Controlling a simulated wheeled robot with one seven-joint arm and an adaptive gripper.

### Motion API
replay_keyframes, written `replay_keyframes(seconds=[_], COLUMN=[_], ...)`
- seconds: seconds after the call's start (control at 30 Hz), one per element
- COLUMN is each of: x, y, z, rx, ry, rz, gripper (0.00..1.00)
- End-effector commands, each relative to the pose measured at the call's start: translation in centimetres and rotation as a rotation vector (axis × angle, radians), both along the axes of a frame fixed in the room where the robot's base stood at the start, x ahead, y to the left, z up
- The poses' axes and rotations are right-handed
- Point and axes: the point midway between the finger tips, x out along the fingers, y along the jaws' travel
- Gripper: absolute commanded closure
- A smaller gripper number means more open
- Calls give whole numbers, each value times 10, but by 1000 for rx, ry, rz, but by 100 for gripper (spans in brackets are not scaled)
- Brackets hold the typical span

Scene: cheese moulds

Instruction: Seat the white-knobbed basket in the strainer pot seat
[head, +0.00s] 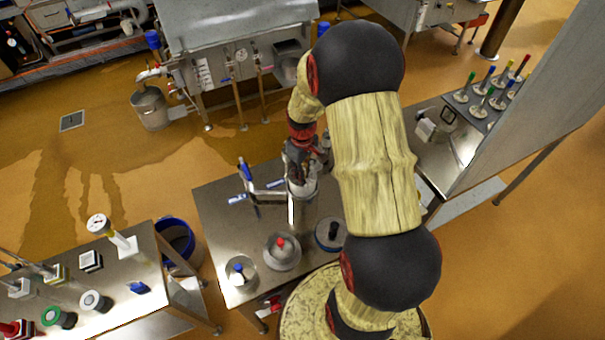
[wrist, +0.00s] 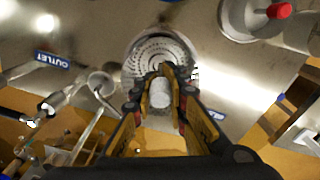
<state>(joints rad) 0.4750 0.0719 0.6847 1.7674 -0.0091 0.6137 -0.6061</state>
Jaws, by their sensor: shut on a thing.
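My gripper (head: 299,168) is shut on the white knob of the basket, above the steel table. In the wrist view the fingertips (wrist: 160,88) close on this pale knob (wrist: 159,98). A round perforated metal surface (wrist: 150,55) shows just beyond the fingers, inside a round rim. I cannot tell whether it belongs to the basket or the strainer pot seat. In the head view a pale cylindrical body (head: 303,188) stands directly below my gripper. The fingers and arm hide part of it, so how deep the basket sits cannot be told.
A red-knobbed piece (head: 281,247), a blue-knobbed piece (head: 238,272) and a black-knobbed piece (head: 331,234) stand on the table (head: 215,215) nearby. Blue-handled pipework (head: 246,188) is close on the left. A second bench (head: 120,290) with several items stands at lower left.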

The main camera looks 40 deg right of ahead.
Motion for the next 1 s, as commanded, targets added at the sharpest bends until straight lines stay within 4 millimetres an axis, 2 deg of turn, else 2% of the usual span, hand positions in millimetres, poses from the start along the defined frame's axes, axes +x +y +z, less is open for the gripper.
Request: replay_keyframes(seconds=[1.0], x=[0], y=[0], z=[-24], rx=[0], ry=[0], rz=[0], gripper=[100])
